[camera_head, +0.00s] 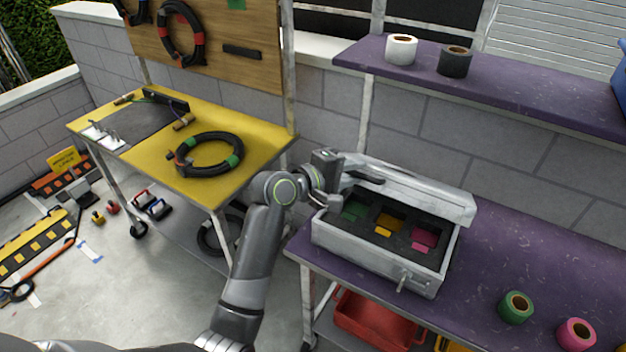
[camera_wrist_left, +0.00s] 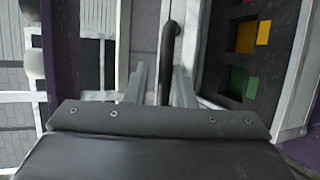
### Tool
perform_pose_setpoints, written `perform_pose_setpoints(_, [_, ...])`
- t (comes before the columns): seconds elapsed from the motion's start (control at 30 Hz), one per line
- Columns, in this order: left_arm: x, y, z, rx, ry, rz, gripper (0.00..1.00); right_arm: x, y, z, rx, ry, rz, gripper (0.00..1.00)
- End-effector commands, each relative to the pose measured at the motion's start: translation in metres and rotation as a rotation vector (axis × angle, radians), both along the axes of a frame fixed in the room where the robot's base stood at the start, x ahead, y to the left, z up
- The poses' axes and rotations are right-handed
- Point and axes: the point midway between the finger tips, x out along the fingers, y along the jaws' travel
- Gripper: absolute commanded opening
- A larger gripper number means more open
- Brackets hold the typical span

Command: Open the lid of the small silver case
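The small silver case (camera_head: 375,262) sits on the purple table. Its lid (camera_head: 420,194) stands raised along the back edge, and the dark foam inside shows green, yellow and pink pieces. My left gripper (camera_head: 345,182) is at the left part of the lid, by its dark handle (camera_head: 368,178). In the left wrist view, the handle (camera_wrist_left: 168,48) runs between my two fingers (camera_wrist_left: 160,85), close to the right one, with a gap to the left one. The fingers look apart, not closed on it. The case's coloured inside shows at the right there. My right gripper is not in view.
A purple shelf (camera_head: 530,82) with a white roll (camera_head: 402,50) and a dark roll (camera_head: 455,61) hangs above and behind the case. Green (camera_head: 516,307) and pink (camera_head: 577,333) rolls stand at the right front. A yellow table (camera_head: 235,125) with a coiled cable stands left.

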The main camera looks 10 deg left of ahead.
Motion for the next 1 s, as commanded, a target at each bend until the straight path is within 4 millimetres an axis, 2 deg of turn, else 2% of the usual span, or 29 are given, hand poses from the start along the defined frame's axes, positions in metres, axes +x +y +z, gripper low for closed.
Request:
perform_pose_setpoints(0.6, [-0.087, 0.078, 0.032, 0.007, -0.004, 0.002, 0.21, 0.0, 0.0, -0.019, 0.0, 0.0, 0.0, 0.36])
perform_pose_setpoints(0.8, [-0.105, 0.093, 0.039, 0.004, -0.003, 0.001, 0.21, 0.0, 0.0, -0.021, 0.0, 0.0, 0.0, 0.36])
perform_pose_setpoints(1.0, [-0.113, 0.099, 0.043, 0.001, -0.001, 0.0, 0.21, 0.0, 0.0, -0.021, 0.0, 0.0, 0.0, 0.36])
